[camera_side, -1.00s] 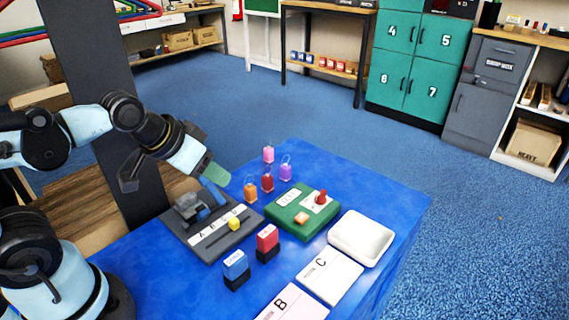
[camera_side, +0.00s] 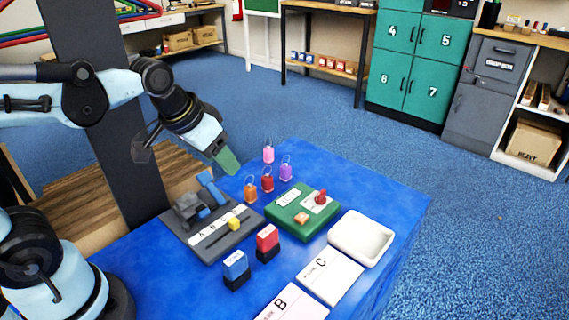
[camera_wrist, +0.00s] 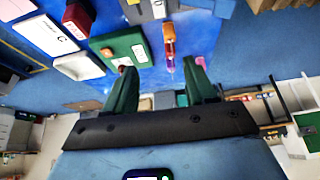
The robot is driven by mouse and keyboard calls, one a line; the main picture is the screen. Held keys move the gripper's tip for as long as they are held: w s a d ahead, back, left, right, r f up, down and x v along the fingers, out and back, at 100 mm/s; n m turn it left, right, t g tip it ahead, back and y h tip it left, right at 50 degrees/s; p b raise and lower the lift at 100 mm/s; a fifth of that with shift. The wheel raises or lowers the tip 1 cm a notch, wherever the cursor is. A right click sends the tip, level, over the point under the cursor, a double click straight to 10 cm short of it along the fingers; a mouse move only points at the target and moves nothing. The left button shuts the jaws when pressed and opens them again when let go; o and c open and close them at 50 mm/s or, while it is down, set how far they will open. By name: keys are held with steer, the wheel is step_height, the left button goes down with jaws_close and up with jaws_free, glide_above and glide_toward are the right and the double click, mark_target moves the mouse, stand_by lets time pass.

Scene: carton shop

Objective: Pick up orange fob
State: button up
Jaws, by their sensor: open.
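The orange fob (camera_side: 250,192) stands on the blue table, at the left of a small group with a red fob (camera_side: 267,182), a purple fob (camera_side: 286,173) and a pink fob (camera_side: 268,154). My gripper (camera_side: 227,162), with green fingers, is open and empty above and to the left of the orange fob in the side view. In the wrist view, the orange fob (camera_wrist: 168,31) lies beyond the open gripper (camera_wrist: 160,67), with the red and purple fobs nearer the fingers.
A green box with a red knob (camera_side: 303,212) stands right of the fobs. A grey device with a yellow slider (camera_side: 205,228) is at left. Blue (camera_side: 235,264) and red (camera_side: 267,238) blocks, a white tray (camera_side: 361,238) and lettered cards (camera_side: 330,276) sit in front.

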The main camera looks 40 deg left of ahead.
mark_target(251, 186)
steer(key=w+a+f+g, duration=0.2)
steer(key=w+g, duration=0.3)
steer(key=w, duration=0.4)
steer(key=shift+f, duration=6.15)
jaws_close()
